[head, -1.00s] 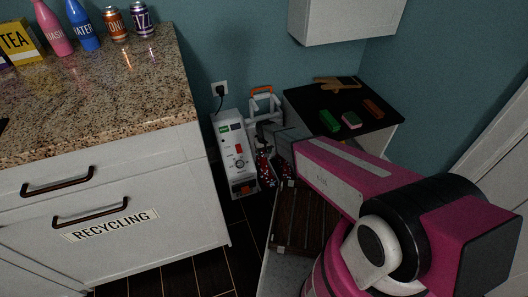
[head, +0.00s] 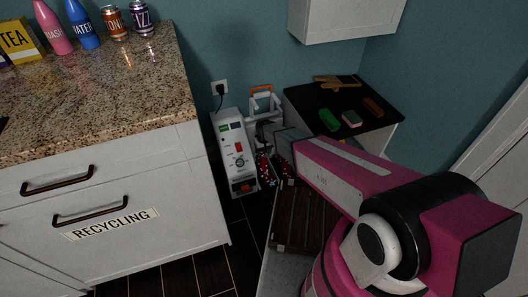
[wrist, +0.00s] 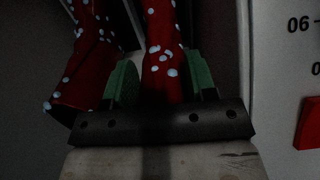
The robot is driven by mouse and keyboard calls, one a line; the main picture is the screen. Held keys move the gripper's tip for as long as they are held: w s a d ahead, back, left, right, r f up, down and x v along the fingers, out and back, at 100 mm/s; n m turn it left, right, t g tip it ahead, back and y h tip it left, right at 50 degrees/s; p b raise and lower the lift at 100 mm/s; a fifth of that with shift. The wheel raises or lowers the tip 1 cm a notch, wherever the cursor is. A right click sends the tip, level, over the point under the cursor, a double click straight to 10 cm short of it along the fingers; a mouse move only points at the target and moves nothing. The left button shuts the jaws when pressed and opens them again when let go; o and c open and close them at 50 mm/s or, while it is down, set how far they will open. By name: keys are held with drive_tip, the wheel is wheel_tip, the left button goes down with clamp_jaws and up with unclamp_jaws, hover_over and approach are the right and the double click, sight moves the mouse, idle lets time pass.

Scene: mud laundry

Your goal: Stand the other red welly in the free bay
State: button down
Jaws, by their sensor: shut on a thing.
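A red welly with pale dots (wrist: 162,35) stands between the green finger pads of my gripper (wrist: 162,76) in the wrist view. The gripper is shut on its shaft. A second red dotted welly (wrist: 85,62) is to the left, beside the left finger, close to it. In the head view, red dotted boot parts (head: 263,168) show low between the white machine and my arm. I cannot tell there which boot is which. My arm hides most of the gripper in that view. The bays and the boots' lower ends are not clearly seen.
A white machine (head: 232,142) with a red switch stands close left of the boots. A black-topped bench (head: 310,105) with brushes is at the right. A dark slatted rack (head: 297,225) lies in front. The counter cabinet (head: 150,190) borders the left.

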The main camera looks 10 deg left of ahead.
drive_tip(key=shift+f, duration=0.95)
idle(0.5)
unclamp_jaws()
idle(0.5)
drive_tip(key=shift+r, duration=0.15)
drive_tip(key=shift+r, duration=3.9)
